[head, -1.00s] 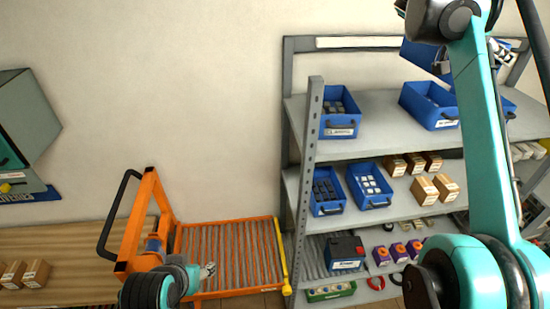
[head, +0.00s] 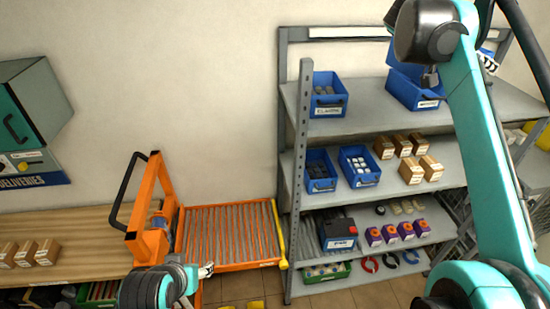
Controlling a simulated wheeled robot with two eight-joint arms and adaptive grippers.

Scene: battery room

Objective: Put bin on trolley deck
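The orange trolley has a slatted deck (head: 232,236) at lower left centre, with nothing on it. Blue bins stand on the grey rack: one on the top shelf (head: 328,97), another farther right (head: 412,93), and two on the middle shelf (head: 320,172) (head: 360,167). A further blue bin (head: 403,61) shows above the right top-shelf bin, partly behind my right arm.
The rack's front upright (head: 303,150) stands just right of the trolley. The trolley's orange handle frame (head: 150,205) rises at its left. Small cartons (head: 411,170) and a dark blue battery (head: 338,234) share the shelves. A wooden bench (head: 80,235) is at left.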

